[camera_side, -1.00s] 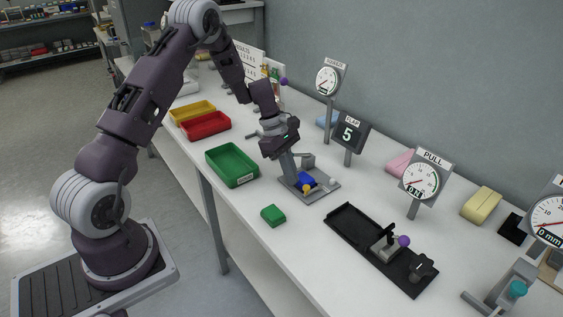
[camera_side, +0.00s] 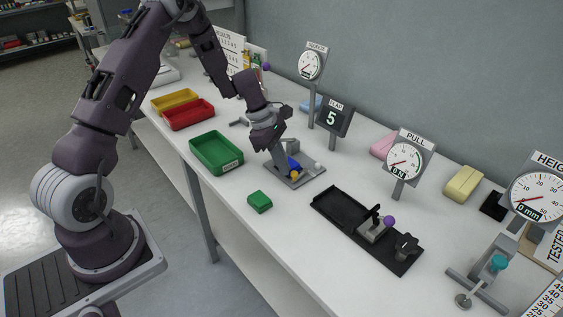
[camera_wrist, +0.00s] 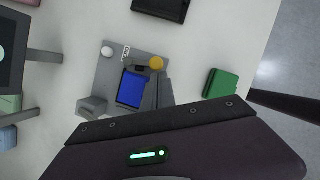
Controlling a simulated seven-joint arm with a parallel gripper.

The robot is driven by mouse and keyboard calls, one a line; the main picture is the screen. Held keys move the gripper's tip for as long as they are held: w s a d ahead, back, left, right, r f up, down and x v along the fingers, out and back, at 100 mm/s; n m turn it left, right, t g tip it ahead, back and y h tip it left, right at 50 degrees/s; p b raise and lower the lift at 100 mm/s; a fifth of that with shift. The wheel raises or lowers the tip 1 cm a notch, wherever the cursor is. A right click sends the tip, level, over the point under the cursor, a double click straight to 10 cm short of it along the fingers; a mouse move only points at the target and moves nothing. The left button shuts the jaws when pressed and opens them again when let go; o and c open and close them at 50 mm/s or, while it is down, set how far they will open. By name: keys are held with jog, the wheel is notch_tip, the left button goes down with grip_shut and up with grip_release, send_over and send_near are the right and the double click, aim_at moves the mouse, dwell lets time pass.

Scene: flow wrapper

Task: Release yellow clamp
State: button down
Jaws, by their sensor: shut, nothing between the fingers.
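The grey clamp fixture (camera_side: 309,179) stands on the white bench and holds a blue block (camera_side: 294,163). The yellow clamp knob (camera_side: 295,175) is at the fixture's near edge. In the wrist view the yellow knob (camera_wrist: 156,63) sits at the edge of the grey plate (camera_wrist: 112,75), beside the blue block (camera_wrist: 132,88). A white knob (camera_wrist: 109,52) is at another corner. My gripper (camera_side: 281,163) is low over the fixture, shut and empty, with its fingers close to the yellow knob. I cannot tell whether they touch it.
A green block (camera_side: 260,202) lies in front of the fixture. A green tray (camera_side: 200,158) is to its left, with red (camera_side: 178,123) and yellow (camera_side: 163,104) trays behind. A black tray fixture (camera_side: 330,207) is to the right.

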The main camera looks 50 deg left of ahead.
jog(key=shift+s+d+n, duration=0.1)
jog(key=shift+d+n, duration=0.25)
jog(key=shift+n, duration=0.05)
jog(key=shift+d, duration=0.85)
jog(key=shift+d+n+t, duration=0.3)
jog(key=shift+d+n, duration=0.2)
jog(key=shift+n, duration=0.2)
jog(key=shift+d, duration=0.4)
jog(key=shift+a, duration=0.1)
jog(key=shift+w+a, duration=0.5)
jog(key=shift+a, duration=0.15)
